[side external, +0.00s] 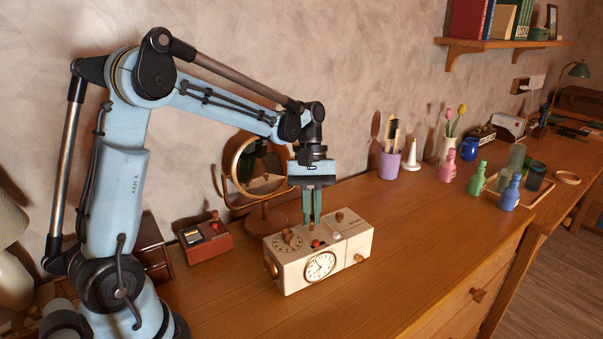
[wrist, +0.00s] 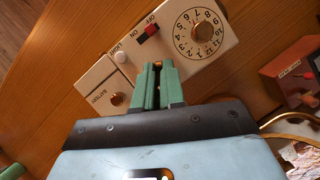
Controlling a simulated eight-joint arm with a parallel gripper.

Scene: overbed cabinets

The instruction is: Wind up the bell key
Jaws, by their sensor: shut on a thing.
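A cream clock box (side external: 345,258) stands on the wooden cabinet top, with a round clock face (side external: 320,266) on its front. Its top also shows in the wrist view (wrist: 178,68), with a numbered dial (wrist: 202,32), a red ON/OFF switch (wrist: 147,35) and a LIGHT button (wrist: 120,57). My gripper (side external: 312,223) points down over the top of the box. In the wrist view its green fingertips (wrist: 158,67) are shut on a small brass-coloured piece at the box's edge, which looks like the bell key. The fingers hide most of it.
A round mirror (side external: 260,168) stands close behind the box and my gripper. A small red box (side external: 205,238) is to the left. A pencil cup (side external: 389,165) and coloured bottles (side external: 477,178) stand to the right. The cabinet top (side external: 420,230) right of the box is clear.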

